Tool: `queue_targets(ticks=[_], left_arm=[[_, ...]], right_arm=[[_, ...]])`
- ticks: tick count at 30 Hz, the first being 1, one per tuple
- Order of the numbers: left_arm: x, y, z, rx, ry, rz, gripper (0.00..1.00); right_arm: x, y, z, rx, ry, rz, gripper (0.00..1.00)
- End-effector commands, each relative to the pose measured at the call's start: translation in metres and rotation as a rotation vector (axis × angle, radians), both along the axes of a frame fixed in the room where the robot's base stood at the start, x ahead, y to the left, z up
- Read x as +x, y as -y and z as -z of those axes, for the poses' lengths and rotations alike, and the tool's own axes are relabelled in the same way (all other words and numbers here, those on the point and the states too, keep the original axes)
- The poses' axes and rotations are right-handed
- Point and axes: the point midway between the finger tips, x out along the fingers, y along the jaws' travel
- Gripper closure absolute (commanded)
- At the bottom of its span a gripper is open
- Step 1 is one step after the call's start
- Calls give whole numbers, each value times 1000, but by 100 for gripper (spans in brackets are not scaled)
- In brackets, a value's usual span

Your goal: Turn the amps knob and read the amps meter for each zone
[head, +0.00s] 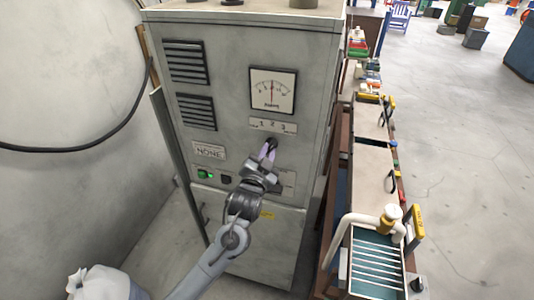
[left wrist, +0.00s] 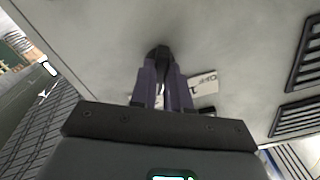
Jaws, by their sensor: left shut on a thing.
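A grey cabinet (head: 225,120) stands in the middle of the head view. Its white square meter (head: 283,98) has a needle that stands about upright near mid-scale; the small lettering is blurred. Below it is a label strip (head: 272,125) marked 1, 2, 3. The dark amps knob (head: 272,142) sits just under the strip. My left gripper (head: 267,152) is shut on the knob, fingers pointing up to it. In the left wrist view the fingers (left wrist: 163,72) close around the dark knob (left wrist: 158,51). The knob's pointer direction is hidden. My right gripper is not in view.
A label reading NONE (head: 209,151) and a green-lit switch (head: 205,174) are left of my gripper. Vents (head: 187,62) are at upper left. A workbench (head: 376,190) with yellow-handled tools runs close along the cabinet's right side. Open floor (head: 465,150) lies further right.

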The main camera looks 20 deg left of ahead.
Motion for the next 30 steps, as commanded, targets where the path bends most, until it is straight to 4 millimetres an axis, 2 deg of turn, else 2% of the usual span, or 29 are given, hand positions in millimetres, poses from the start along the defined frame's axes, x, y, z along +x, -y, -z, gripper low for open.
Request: queue_targets(ticks=[8, 30], left_arm=[[0, 1, 1, -193, 15, -1, 100], [0, 3, 1, -877, 73, -1, 100]], right_arm=[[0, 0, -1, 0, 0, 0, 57], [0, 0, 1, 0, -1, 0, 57]])
